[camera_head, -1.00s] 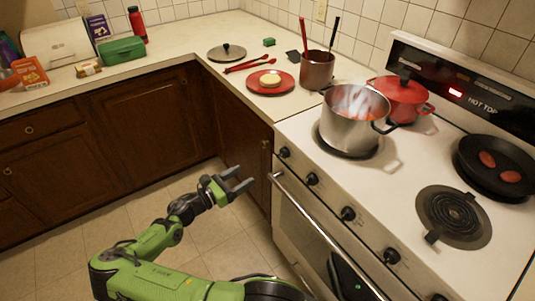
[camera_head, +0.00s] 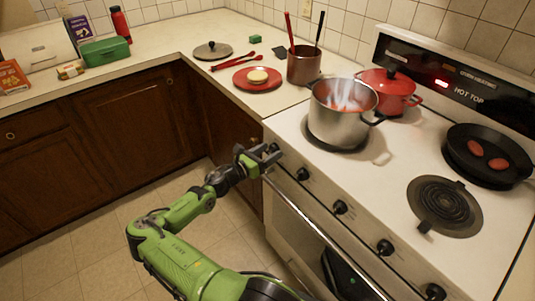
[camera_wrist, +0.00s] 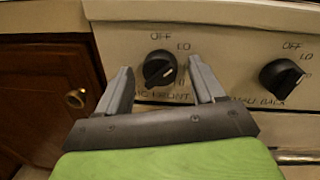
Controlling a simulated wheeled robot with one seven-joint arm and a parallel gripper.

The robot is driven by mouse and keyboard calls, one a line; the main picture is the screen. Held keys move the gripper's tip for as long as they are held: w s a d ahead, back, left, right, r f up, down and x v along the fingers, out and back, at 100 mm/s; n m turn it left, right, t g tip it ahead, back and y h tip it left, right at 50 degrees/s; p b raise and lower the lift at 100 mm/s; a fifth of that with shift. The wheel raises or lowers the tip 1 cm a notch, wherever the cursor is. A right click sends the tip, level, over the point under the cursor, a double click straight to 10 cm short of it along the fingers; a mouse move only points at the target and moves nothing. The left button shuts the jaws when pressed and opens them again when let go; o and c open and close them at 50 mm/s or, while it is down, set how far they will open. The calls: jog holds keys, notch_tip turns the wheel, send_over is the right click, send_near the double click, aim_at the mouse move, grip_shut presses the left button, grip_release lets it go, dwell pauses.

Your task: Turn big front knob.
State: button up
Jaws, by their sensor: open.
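The big front knob (camera_wrist: 160,68) is a black round knob on the stove's front panel, with "OFF" printed above it and a partly covered "BIG FRONT" label below. In the wrist view my gripper (camera_wrist: 161,80) is open, with one finger on each side of this knob. The fingers look apart from it, and I cannot tell how far they reach along its depth. In the head view my gripper (camera_head: 266,153) is at the leftmost stove knob (camera_head: 275,148), close to the counter corner.
Another black knob (camera_wrist: 282,78), labelled "BACK", is to the right. More knobs (camera_head: 340,207) line the panel above the oven handle (camera_head: 300,215). A steaming pot (camera_head: 342,112) stands on the burner behind. A cabinet door with a brass knob (camera_wrist: 76,98) is at left.

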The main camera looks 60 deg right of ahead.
jog(key=shift+c, duration=0.2)
jog(key=c, duration=1)
jog(key=shift+m, duration=0.5)
jog(key=o, duration=1)
jog(key=shift+o, duration=0.2)
jog(key=p+v, duration=0.2)
jog(key=v, duration=1.4)
jog(key=shift+s, duration=0.1)
